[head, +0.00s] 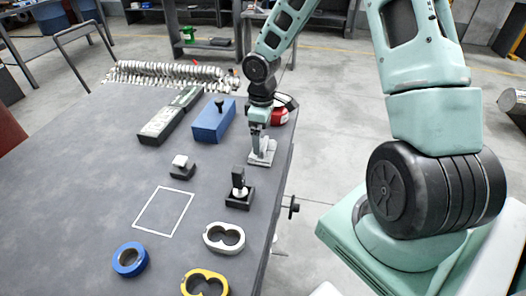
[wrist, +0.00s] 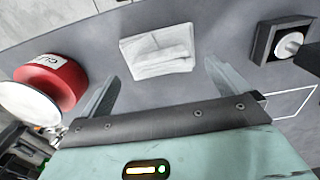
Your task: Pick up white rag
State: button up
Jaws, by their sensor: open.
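The white rag (wrist: 158,50) lies folded on the grey table, in the upper middle of the wrist view. In the head view the rag (head: 262,157) is near the table's right edge, partly hidden below my gripper (head: 259,133). In the wrist view my gripper (wrist: 165,85) is open, one finger to the left and one to the right. The rag lies just beyond the gap between the fingertips. Nothing is held. I cannot tell the exact height of the fingertips above the table.
A red can (wrist: 52,80) is left of my fingers in the wrist view. A black block with a pale knob (wrist: 286,44) is to the right. In the head view a blue box (head: 212,121) is close left of my gripper, and a dark stand (head: 239,194) is nearer.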

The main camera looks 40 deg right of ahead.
aim_at(263, 142)
notch_tip(263, 142, down, 5)
jog(key=shift+s+d+r+b, duration=0.1)
jog(key=shift+r+b, duration=0.1)
jog(key=shift+b, duration=0.1)
jog(key=shift+c, duration=0.3)
jog(key=c, duration=0.7)
jog(key=shift+o, duration=0.2)
notch_tip(263, 142, up, 10)
jog(key=shift+r+p, duration=0.1)
jog(key=shift+p, duration=0.85)
jog(key=shift+o, duration=1)
